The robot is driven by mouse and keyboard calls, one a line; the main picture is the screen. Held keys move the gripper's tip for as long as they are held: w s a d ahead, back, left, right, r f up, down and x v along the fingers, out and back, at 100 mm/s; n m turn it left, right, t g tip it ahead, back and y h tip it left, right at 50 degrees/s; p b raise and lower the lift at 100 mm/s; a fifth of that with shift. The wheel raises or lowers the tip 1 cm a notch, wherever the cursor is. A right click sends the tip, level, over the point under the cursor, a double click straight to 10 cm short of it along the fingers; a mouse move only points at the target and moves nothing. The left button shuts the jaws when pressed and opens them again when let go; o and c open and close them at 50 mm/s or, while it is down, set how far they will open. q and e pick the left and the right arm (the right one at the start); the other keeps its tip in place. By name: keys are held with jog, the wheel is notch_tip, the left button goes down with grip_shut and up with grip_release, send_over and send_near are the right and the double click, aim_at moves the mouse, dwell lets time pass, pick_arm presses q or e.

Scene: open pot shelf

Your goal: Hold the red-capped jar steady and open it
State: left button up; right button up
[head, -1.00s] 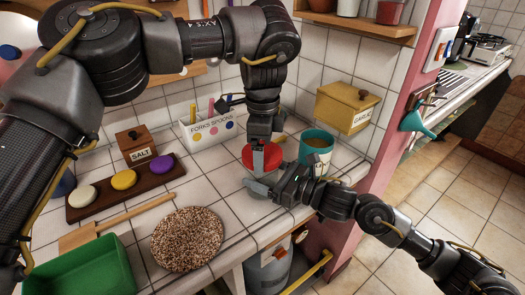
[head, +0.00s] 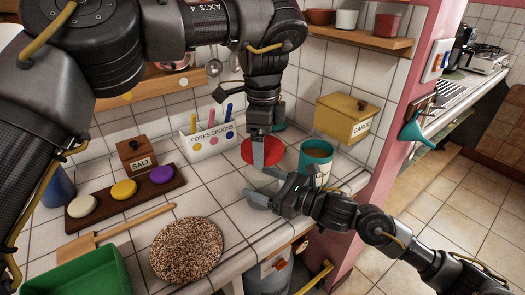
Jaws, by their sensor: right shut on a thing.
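The red cap (head: 277,151) shows as a red disc on the right part of the counter, left of a teal mug. My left gripper (head: 259,157) comes straight down at the cap, with a grey finger across the red. Whether its fingers close on the cap is hard to see. My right gripper (head: 266,188) reaches in from the right, just below and in front of the cap, and is shut on what I take to be the jar body. The body is mostly hidden by the fingers, so I cannot tell whether cap and body touch.
A teal mug (head: 316,162) stands close to the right gripper. A forks-and-spoons holder (head: 212,141), a salt box (head: 137,158), a round speckled mat (head: 187,250) and a green bin (head: 82,275) are further left. The counter edge is near.

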aim_at(262, 184)
pick_arm(q)
jog(key=shift+r, duration=0.1)
pick_arm(e)
jog(key=o, duration=1.9)
jog(key=shift+o, duration=0.2)
jog(key=shift+s+d+f, duration=0.1)
jog(key=shift+d, duration=0.1)
jog(key=b+v, duration=0.3)
jog(key=v, duration=0.7)
jog(key=shift+d, duration=0.15)
pick_arm(q)
jog(key=shift+f, duration=1.55)
pick_arm(e)
jog(key=shift+s+d, duration=0.35)
jog(key=shift+d, duration=0.2)
